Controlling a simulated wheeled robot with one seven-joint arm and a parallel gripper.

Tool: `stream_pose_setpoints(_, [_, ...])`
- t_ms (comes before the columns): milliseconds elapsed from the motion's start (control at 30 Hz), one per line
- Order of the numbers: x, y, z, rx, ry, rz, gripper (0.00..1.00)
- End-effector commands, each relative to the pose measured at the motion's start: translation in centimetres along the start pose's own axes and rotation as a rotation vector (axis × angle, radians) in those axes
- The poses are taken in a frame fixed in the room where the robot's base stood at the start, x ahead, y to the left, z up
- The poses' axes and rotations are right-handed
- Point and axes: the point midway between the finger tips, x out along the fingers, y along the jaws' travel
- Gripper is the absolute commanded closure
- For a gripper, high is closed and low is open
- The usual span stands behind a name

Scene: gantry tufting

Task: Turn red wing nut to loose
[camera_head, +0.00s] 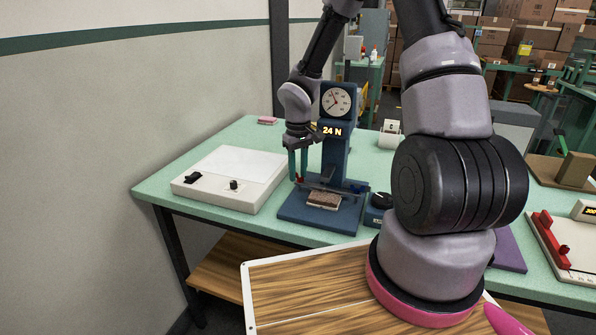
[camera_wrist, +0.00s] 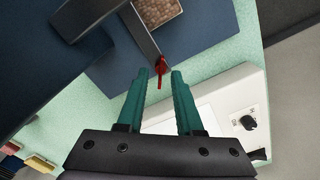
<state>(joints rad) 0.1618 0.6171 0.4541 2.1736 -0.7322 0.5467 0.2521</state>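The red wing nut (camera_wrist: 161,65) sits at the end of a dark bar on the blue test stand (camera_head: 297,207). It also shows in the head view as a small red spot (camera_head: 299,180) at the left side of the stand. My gripper (camera_wrist: 160,73) has two teal fingers, pointing down in the head view (camera_head: 298,172). The fingers are apart, with the wing nut in line with the gap between their tips. A gap shows on each side of the nut, and I see no contact. How deep the nut lies between the tips is hard to tell.
The stand carries a dial gauge (camera_head: 336,101), a "24 N" display (camera_head: 332,131) and a brown tufted sample (camera_head: 324,200). A white box with a black knob (camera_head: 229,178) stands at its left. A black-knobbed box (camera_head: 377,211) stands at its right. Green tabletop (camera_head: 164,186) is bare at the left front.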

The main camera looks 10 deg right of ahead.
Motion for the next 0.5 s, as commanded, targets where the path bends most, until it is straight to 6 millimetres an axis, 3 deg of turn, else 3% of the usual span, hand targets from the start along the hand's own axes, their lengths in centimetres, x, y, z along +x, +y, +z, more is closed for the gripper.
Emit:
stream_pose_setpoints(100, [-0.02,-0.01,0.0,0.0,0.0,0.0,0.65])
stream_pose_setpoints(167, [-0.03,-0.01,0.0,-0.001,0.0,0.0,0.84])
stream_pose_setpoints(200, [-0.03,-0.01,0.0,-0.001,0.0,0.0,0.99])
stream_pose_setpoints(500, [-0.04,-0.01,-0.01,-0.016,0.0,0.0,1.0])
